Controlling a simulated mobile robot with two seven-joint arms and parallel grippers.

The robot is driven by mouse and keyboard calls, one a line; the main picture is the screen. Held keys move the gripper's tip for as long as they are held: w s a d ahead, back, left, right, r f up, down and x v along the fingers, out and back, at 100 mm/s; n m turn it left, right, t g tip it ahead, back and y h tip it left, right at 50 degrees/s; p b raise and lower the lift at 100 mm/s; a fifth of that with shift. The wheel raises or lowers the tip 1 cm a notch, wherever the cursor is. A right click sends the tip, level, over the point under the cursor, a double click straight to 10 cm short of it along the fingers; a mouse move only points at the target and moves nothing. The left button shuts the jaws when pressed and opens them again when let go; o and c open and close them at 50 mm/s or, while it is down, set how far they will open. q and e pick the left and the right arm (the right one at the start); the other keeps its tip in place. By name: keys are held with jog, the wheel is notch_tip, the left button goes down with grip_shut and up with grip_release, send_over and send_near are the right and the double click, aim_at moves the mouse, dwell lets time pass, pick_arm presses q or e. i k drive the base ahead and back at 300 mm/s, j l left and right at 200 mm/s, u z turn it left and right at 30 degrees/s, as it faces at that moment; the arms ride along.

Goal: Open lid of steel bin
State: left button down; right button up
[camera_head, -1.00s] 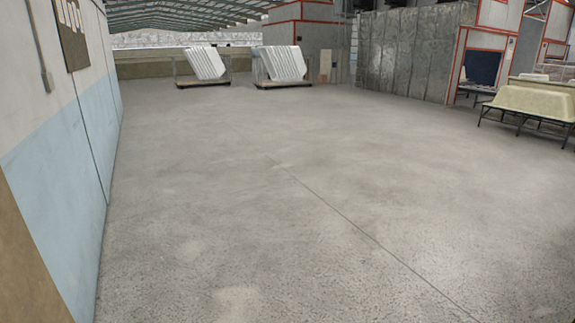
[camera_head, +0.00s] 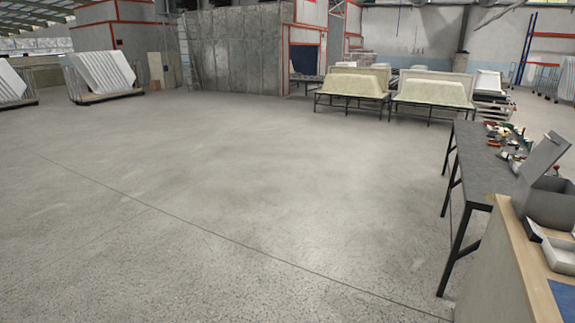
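Neither of my grippers shows in the head view. A grey box (camera_head: 553,203) with a raised, tilted panel (camera_head: 543,154) stands on a wooden counter at the right edge. I cannot tell whether it is the steel bin or whether the panel is its lid. The box is partly cut off by the frame edge. No other thing that I can make out as a steel bin is in view.
Bathtub shells (camera_head: 352,84) stand on racks at the back. The concrete floor (camera_head: 230,190) is wide and clear.

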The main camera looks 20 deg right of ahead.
aim_at(546, 153)
jog(key=i+l+z, duration=0.15)
jog(key=i+z, duration=0.3)
jog(key=i+l+z, duration=0.1)
jog(key=i+z, duration=0.15)
jog(key=z, duration=0.15)
jog(key=i+j+z, duration=0.1)
jog(key=i+z, duration=0.35)
jog(key=i+l+z, duration=0.1)
jog(key=i, duration=0.6)
jog(key=i+l+z, duration=0.1)
jog(key=i, duration=0.6)
jog(key=l, duration=0.1)
